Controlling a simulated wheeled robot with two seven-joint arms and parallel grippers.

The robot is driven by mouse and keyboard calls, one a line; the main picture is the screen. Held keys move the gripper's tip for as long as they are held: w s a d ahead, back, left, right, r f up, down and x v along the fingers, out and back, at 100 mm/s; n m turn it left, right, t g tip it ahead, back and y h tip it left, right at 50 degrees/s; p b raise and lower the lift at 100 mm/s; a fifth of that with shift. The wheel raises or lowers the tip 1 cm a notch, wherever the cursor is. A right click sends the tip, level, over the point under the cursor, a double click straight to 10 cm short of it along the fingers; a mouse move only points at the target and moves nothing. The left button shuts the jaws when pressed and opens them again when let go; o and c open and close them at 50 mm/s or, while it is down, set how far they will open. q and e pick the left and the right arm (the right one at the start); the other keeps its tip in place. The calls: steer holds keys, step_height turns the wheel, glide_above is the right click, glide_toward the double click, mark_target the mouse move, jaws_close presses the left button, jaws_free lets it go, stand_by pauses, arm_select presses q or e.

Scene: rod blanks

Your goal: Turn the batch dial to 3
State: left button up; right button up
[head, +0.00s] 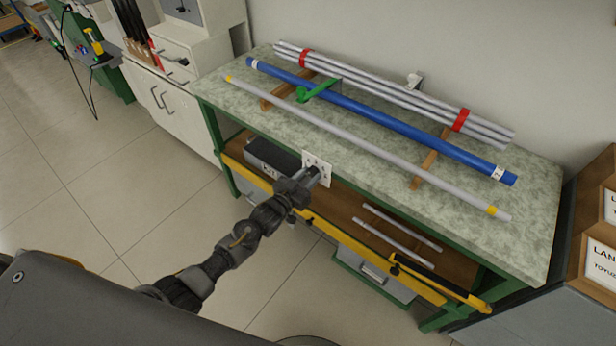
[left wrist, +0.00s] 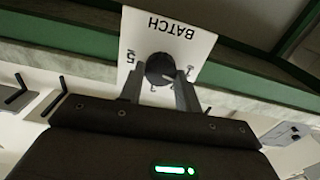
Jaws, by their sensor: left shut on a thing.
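The batch dial is a dark round knob (left wrist: 160,67) on a white plate (left wrist: 180,30) marked BATCH, which appears upside down in the left wrist view. Numbers ring the knob; a 5 shows at its left, and the others are partly covered or too small to read surely. In the head view the plate (head: 321,162) is at the front edge of the bench. My left gripper (head: 312,176) is in front of it; in the left wrist view its fingers (left wrist: 160,80) are shut on the knob. The knob's pointer setting cannot be made out. My right gripper is not in view.
The green-framed bench (head: 235,100) carries a blue tube (head: 380,118), a grey rod (head: 360,143) and a bundle of grey rods (head: 390,90) with red bands. Below are a shelf with short rods (head: 395,238) and a yellow front rail (head: 350,245). Boxes (head: 598,230) stand at right.

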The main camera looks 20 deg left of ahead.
arm_select(q)
steer(key=m, duration=0.3)
steer(key=shift+d+m, duration=0.1)
steer(key=shift+m, duration=0.3)
steer(key=m, duration=0.3)
steer(key=shift+s+f+m+b, duration=0.1)
steer(key=shift+m+b, duration=0.2)
steer(key=m, duration=0.3)
steer(key=shift+m, duration=0.3)
steer(key=shift+d+f+m, duration=0.1)
steer(key=shift+m, duration=2)
steer(key=o, duration=1)
steer(key=shift+c, duration=0.2)
